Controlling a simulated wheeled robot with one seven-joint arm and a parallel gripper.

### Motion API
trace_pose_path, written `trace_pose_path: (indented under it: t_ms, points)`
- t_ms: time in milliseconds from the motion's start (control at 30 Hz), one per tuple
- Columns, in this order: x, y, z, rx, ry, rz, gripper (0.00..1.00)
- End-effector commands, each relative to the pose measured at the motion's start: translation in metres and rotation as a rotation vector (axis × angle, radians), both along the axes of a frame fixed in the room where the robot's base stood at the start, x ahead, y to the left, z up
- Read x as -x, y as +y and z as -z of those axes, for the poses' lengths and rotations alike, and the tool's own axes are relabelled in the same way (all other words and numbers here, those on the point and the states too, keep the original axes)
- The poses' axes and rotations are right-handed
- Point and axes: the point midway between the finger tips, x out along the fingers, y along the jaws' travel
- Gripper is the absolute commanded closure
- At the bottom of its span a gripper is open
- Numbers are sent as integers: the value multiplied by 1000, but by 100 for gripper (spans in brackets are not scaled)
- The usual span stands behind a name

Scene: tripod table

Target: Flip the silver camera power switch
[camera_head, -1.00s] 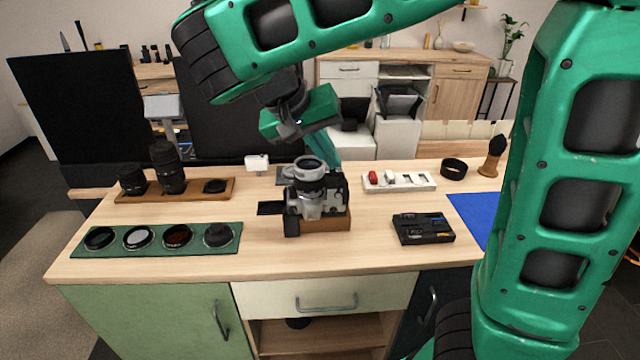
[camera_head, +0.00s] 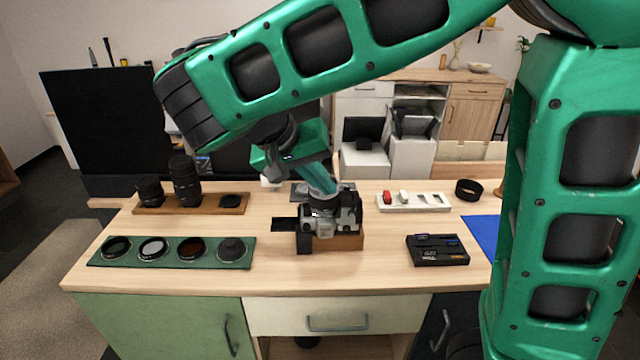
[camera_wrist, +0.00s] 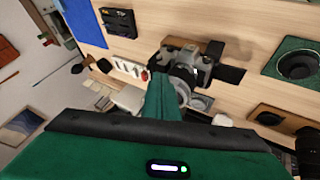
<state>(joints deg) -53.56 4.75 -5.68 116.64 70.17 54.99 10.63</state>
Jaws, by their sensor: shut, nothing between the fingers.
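The silver and black camera (camera_head: 338,220) sits on a small wooden block (camera_head: 350,242) near the middle of the table, with its lens pointing up and back. A dark flap or screen (camera_head: 284,224) sticks out at its left side. My gripper (camera_head: 326,188) is shut and empty, reaching down at the camera from behind. Its fingers overlap the camera's upper part in the head view; I cannot tell whether they touch. In the wrist view the camera (camera_wrist: 190,66) lies just beyond my fingertips (camera_wrist: 160,78). The power switch is too small to make out.
A green mat (camera_head: 170,262) with several round filters lies at the left, and a wooden tray (camera_head: 200,207) with lenses behind it. A black case (camera_head: 437,250), a white tray (camera_head: 412,206), a black ring (camera_head: 468,190) and a blue mat (camera_head: 482,234) are at the right.

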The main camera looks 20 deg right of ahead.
Motion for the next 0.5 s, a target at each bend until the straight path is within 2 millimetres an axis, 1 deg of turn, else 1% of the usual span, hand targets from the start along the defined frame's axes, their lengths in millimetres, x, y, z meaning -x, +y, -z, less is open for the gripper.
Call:
trace_pose_path:
  t_ms: [100, 300, 500]
  points:
    - [-4, -13, 17, 2, 2, 2, 100]
    - [-11, -31, 42, 1, 2, 3, 100]
    - [-15, -41, 56, 1, 0, 3, 100]
